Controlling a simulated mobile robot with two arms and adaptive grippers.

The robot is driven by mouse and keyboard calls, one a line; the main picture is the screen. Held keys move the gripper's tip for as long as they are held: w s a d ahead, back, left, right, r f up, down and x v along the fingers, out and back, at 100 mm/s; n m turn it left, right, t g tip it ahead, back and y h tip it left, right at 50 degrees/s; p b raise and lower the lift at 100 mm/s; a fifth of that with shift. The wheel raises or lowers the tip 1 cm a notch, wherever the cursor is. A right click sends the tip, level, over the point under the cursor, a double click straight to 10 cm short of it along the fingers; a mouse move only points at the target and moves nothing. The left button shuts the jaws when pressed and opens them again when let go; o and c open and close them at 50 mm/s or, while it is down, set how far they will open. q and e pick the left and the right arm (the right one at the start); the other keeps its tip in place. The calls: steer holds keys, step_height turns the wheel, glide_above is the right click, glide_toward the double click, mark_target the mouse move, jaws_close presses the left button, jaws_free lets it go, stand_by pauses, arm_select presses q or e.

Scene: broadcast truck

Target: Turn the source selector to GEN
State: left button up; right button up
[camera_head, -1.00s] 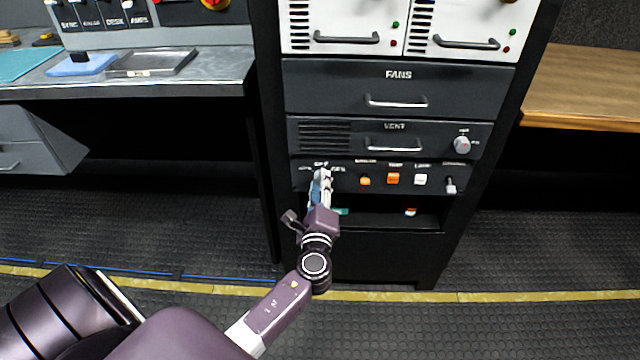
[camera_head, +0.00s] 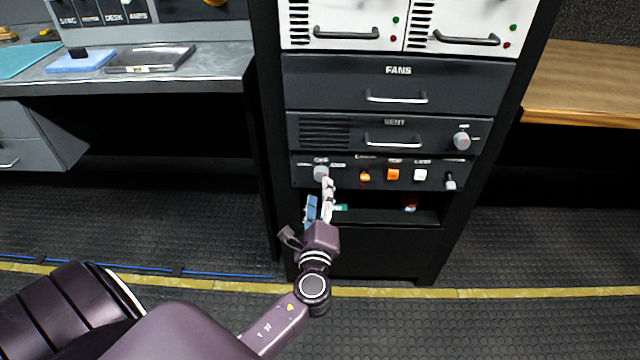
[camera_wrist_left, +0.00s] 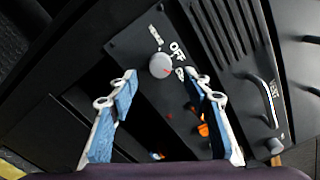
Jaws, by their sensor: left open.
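The source selector is a round grey knob (camera_head: 321,172) at the left end of the lowest control panel (camera_head: 345,180) of the rack. In the left wrist view the knob (camera_wrist_left: 161,65) has a red pointer mark, with an OFF label beside it and other labels only partly readable. My left gripper (camera_head: 320,190) is just below and in front of the knob, apart from it. In the left wrist view its blue-padded fingers (camera_wrist_left: 160,88) are spread wide and empty, with the knob beyond the tips, between them. My right gripper does not show.
Right of the selector are an orange switch (camera_head: 364,175), an orange button (camera_head: 393,174), a white button (camera_head: 420,175) and a small lever (camera_head: 450,182). Above are the VENT panel (camera_head: 345,136) with its knob (camera_head: 462,140) and the FANS drawer (camera_head: 330,85). An open shelf lies below.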

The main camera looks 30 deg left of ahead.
arm_select(q)
steer(key=v, duration=0.6)
steer(key=shift+s+d, duration=0.15)
steer(key=shift+s, duration=0.05)
